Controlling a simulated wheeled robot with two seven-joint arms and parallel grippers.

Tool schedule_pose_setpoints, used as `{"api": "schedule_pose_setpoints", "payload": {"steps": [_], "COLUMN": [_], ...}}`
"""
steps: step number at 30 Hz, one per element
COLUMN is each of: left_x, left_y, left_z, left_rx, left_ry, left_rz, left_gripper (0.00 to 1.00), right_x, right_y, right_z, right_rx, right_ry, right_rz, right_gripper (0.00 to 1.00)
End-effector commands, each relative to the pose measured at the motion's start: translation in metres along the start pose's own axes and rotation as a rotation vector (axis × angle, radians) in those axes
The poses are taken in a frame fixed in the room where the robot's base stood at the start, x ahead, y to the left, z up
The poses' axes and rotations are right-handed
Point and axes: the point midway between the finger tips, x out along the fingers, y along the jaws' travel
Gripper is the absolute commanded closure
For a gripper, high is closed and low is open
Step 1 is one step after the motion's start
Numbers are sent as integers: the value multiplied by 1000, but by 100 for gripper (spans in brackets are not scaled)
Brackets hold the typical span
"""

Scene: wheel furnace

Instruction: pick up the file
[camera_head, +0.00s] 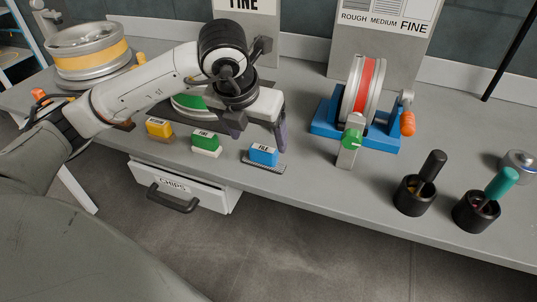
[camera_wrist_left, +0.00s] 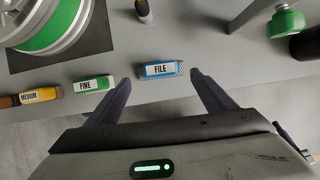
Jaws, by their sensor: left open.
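The file (camera_head: 264,155) is a blue block labelled FILE on a dark ridged base. It lies near the front edge of the grey workbench. In the left wrist view the file (camera_wrist_left: 161,69) sits just ahead of the gap between my fingertips, roughly centred. My left gripper (camera_head: 258,140) is open and empty, above and behind the file in the head view. In the left wrist view the open fingers of my left gripper (camera_wrist_left: 160,82) point towards the file, one on each side. No contact with the file shows. My right gripper is not in view.
A green FINE block (camera_head: 205,143) and a yellow MEDIUM block (camera_head: 159,128) lie left of the file. A blue stand with a red-banded wheel (camera_head: 365,88) is to the right. Black cups (camera_head: 414,196) hold tools. The CHIPS drawer (camera_head: 180,186) hangs below the bench (camera_head: 322,198).

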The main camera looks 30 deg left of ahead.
Motion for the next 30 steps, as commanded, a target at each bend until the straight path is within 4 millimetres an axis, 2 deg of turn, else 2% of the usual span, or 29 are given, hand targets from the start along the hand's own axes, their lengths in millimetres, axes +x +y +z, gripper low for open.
{"api": "schedule_pose_setpoints", "payload": {"steps": [3, 8, 16, 25, 26, 30], "left_x": [15, 26, 65, 72, 72, 72], "left_y": [-1, -1, -1, -1, -1, -1], "left_z": [0, 1, 2, 3, 3, 3], "left_rx": [0, 1, 2, 3, 3, 3], "left_ry": [3, 2, 4, 0, 1, 1], "left_rz": [-2, -2, -4, -5, -5, -5], "left_gripper": [23, 23, 23, 23, 25, 49], "right_x": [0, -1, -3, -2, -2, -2], "right_y": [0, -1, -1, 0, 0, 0], "right_z": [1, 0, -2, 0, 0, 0], "right_rx": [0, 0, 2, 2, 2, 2], "right_ry": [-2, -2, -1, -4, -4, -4], "right_rz": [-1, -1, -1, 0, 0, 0], "right_gripper": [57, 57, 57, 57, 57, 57]}}
